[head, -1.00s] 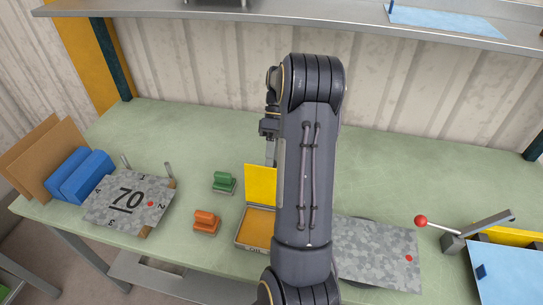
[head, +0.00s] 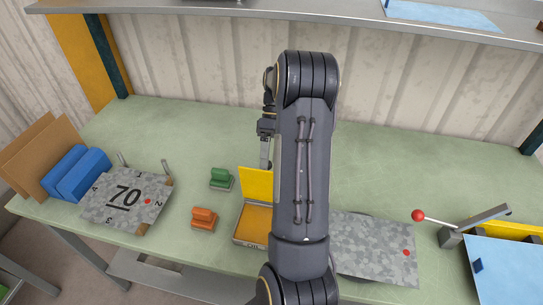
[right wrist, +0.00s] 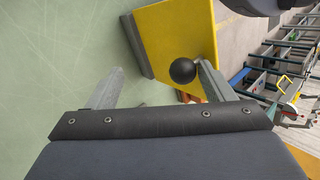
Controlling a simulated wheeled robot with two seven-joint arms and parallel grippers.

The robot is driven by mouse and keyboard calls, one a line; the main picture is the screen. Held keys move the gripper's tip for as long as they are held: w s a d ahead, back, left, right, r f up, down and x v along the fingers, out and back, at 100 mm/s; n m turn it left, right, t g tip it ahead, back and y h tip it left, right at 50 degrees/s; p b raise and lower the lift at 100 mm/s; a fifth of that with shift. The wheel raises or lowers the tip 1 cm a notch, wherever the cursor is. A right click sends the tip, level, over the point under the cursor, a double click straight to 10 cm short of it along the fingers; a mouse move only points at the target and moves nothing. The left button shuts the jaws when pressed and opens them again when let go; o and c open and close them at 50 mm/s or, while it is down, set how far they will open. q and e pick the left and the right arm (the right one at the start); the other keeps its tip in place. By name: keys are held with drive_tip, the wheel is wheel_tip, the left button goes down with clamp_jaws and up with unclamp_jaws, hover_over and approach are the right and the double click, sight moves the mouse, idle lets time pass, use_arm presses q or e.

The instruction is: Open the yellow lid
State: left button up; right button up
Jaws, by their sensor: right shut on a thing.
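The yellow lid (head: 256,183) stands raised, roughly upright, at the back edge of its shallow box (head: 236,239), whose orange inside shows. My right arm covers the right side of both. My right gripper (head: 266,165) is behind the lid's top edge in the head view. In the right wrist view the lid (right wrist: 175,35) and a black ball knob (right wrist: 183,70) lie at the gripper (right wrist: 160,78), the knob close to its right finger. The gripper is shut on the lid, though the exact contact is unclear. My left gripper is not in view.
A green stamp (head: 221,179) and an orange stamp (head: 204,217) stand left of the box. A grey plate marked 70 (head: 105,207) and blue blocks (head: 87,172) are farther left. A grey speckled plate (head: 375,245) and a red-knobbed lever (head: 418,215) are right.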

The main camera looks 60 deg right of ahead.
drive_tip(key=shift+f, duration=0.5)
drive_tip(key=shift+c, duration=0.5)
drive_tip(key=shift+w+d+r, duration=0.1)
drive_tip(key=shift+d+r, duration=0.05)
drive_tip(key=shift+c, duration=0.4)
drive_tip(key=b+v, duration=0.1)
drive_tip(key=v, duration=0.7)
drive_tip(key=shift+r, duration=0.3)
